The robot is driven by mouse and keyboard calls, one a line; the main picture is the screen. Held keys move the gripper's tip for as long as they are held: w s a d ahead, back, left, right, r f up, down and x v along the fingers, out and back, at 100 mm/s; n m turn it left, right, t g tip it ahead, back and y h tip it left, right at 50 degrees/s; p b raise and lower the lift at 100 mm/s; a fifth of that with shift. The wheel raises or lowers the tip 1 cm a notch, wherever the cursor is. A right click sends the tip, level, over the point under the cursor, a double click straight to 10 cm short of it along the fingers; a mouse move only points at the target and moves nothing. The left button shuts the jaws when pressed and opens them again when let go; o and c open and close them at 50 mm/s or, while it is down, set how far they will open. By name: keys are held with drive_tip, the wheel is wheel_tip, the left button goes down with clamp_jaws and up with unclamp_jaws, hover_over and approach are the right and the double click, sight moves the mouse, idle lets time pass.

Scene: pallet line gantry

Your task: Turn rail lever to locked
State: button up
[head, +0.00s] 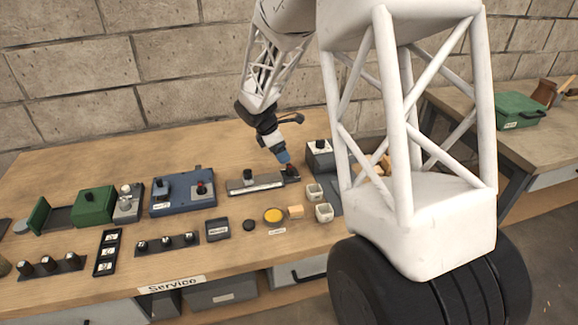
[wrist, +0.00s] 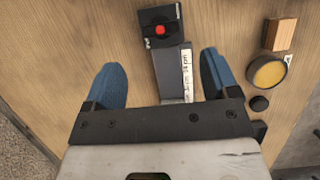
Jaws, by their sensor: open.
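The rail (head: 258,185) is a narrow grey bar on the bench, with a black knob (head: 249,175) standing on it. At its right end is a black lever block (head: 293,173). In the wrist view, the lever block (wrist: 161,29) has a red centre and small white markings too small to read, so I cannot tell its setting. The grey rail (wrist: 171,75) with a white label strip runs down from it. My gripper (head: 286,160) is above this end, blue fingers apart.
A blue box with knobs (head: 183,203) is left of the rail. A grey box with a black knob (head: 320,158) and small white cups (head: 324,213) are at the right. A yellow disc (head: 273,215) and wooden block (head: 295,211) lie in front. My body hides the bench's right part.

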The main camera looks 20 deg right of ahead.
sight(290, 167)
drive_tip(key=shift+f, duration=0.1)
drive_tip(key=shift+x, duration=3.85)
drive_tip(key=c, duration=0.9)
